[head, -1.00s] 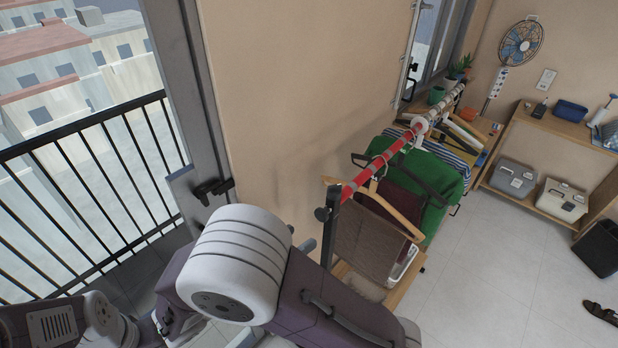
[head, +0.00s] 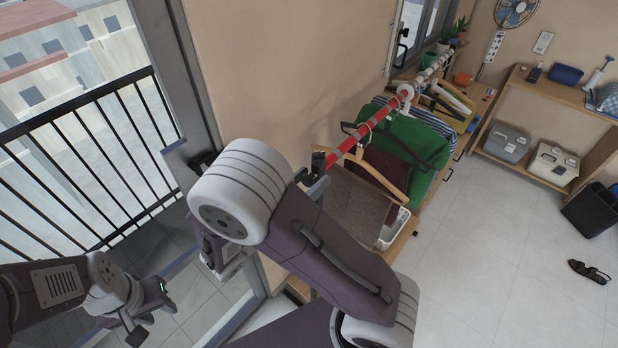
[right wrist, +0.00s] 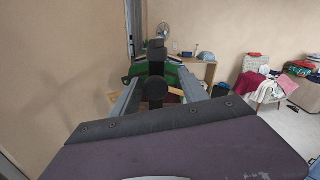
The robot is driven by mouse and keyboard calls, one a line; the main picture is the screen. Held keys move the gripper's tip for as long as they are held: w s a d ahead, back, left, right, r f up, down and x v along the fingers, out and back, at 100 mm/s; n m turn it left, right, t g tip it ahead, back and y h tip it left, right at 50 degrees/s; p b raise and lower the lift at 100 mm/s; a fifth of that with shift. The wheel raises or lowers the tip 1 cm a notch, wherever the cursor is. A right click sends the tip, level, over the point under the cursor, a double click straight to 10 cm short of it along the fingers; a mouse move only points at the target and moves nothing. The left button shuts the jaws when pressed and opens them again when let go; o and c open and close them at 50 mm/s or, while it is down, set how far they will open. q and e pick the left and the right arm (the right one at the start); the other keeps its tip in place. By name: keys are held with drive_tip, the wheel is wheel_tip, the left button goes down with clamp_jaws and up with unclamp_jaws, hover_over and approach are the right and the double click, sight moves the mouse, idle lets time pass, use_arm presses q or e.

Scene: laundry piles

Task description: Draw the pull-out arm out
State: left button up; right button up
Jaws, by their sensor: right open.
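The pull-out arm (head: 372,125) is a red rod along the wall, with a white collar and a paler section farther back. Hangers with brown, dark red and green clothes hang from it. Its near end has a black piece, partly hidden by my right gripper (head: 318,182). In the right wrist view, my right gripper (right wrist: 158,93) is open, its grey fingers on either side of a round black knob (right wrist: 155,90). I cannot tell whether they touch it. My left gripper (head: 140,318) hangs at the lower left, away from the rod; its jaw opening is unclear.
A balcony railing (head: 90,165) stands at the left beyond the door frame. A wooden shelf (head: 560,115) with boxes is at the right. A black bin (head: 590,210) and a sandal (head: 588,271) are on the floor. The tiled floor at right is otherwise clear.

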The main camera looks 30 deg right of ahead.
drive_tip(key=shift+w+a+f, duration=0.1)
drive_tip(key=shift+w, duration=0.3)
clamp_jaws()
drive_tip(key=shift+s, duration=0.15)
idle(0.7)
